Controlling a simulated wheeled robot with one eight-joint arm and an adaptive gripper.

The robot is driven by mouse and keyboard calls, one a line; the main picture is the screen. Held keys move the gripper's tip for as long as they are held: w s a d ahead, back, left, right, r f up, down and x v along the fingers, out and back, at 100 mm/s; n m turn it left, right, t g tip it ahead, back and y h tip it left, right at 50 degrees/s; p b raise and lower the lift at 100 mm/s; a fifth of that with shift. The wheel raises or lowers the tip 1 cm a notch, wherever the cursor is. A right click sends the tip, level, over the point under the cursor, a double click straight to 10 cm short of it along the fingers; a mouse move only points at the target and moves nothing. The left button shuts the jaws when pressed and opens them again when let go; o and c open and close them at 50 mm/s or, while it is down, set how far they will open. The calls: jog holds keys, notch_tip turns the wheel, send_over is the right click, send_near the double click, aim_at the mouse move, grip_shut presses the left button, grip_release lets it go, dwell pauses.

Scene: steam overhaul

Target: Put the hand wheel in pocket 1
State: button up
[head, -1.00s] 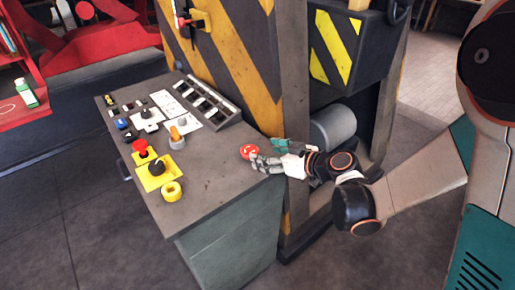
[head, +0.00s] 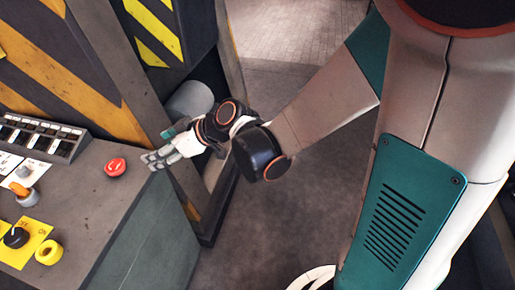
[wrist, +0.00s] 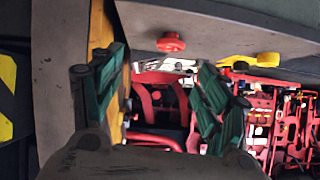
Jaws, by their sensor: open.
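A red round knob-like piece (head: 115,167) with a pale mark on top sits on the grey console near its right edge. It may be the hand wheel; I cannot tell for certain. It also shows in the wrist view (wrist: 171,42), beyond my fingertips near the top. My gripper (head: 155,158) is just right of it, by the console's corner, apart from it. In the wrist view, the teal fingers of my gripper (wrist: 160,62) are spread with nothing between them. I cannot make out any pocket marked 1.
The grey console (head: 110,225) carries a yellow ring (head: 48,252), a dark knob (head: 15,238), an orange-tipped knob (head: 22,190) and a switch row (head: 40,138). A striped machine frame (head: 75,60) and a grey cylinder (head: 190,98) stand behind my gripper.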

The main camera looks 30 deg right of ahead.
jog(key=s+d+r+m+h, duration=0.3)
jog(key=s+d, duration=0.3)
jog(key=d, duration=0.2)
jog(key=shift+s+d+r+m+h, duration=0.4)
jog(key=shift+m+h, duration=0.2)
jog(key=shift+m, duration=0.1)
jog(key=shift+o, duration=0.5)
jog(key=s+d+r+m+h, duration=0.2)
jog(key=s+d+m+h, duration=0.3)
jog(key=s+d, duration=0.5)
jog(key=shift+d+r, duration=0.2)
jog(key=shift+d, duration=0.25)
